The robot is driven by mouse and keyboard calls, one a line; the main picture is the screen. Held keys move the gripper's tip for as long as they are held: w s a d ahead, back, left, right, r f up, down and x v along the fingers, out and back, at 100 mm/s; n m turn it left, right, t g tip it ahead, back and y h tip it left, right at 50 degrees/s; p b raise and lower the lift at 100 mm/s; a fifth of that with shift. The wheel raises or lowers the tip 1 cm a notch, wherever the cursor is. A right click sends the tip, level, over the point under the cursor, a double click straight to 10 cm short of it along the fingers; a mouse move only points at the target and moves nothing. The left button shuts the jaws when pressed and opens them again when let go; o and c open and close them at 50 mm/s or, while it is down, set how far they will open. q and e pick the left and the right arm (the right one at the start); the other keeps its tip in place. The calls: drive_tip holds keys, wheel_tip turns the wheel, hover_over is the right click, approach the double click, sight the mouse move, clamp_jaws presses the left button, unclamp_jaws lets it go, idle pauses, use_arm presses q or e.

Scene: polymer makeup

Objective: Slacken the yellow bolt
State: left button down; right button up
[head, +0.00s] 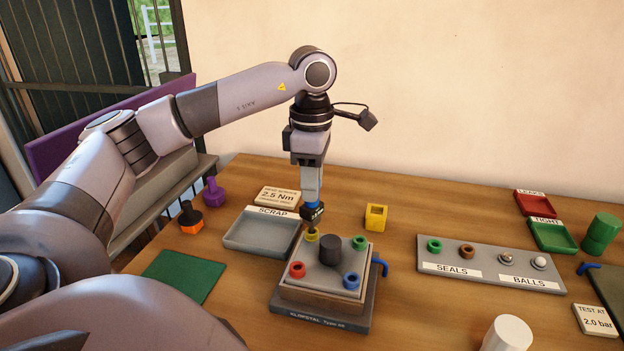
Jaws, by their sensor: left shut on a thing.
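The yellow bolt (312,238) sits at the far left corner of the grey cover plate (322,284) on a block-shaped unit. My left gripper (311,197) points straight down above it. The exact contact is too small to tell. A green bolt (359,243), a red bolt (297,269) and a blue bolt (351,281) sit at the other corners, around a dark central knob (330,249). My right gripper is not in view.
A grey scrap tray (262,238) and green mat (183,276) lie left of the unit. Purple (213,191) and orange-black (190,217) tools stand behind the mat. A yellow block (376,217) is behind the unit. A seals-and-balls tray (490,265) and a white cylinder (508,334) are right.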

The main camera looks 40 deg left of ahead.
use_arm(q)
drive_tip(key=shift+n, duration=0.7)
drive_tip(key=c, duration=0.8)
unclamp_jaws()
drive_tip(key=shift+r, duration=0.1)
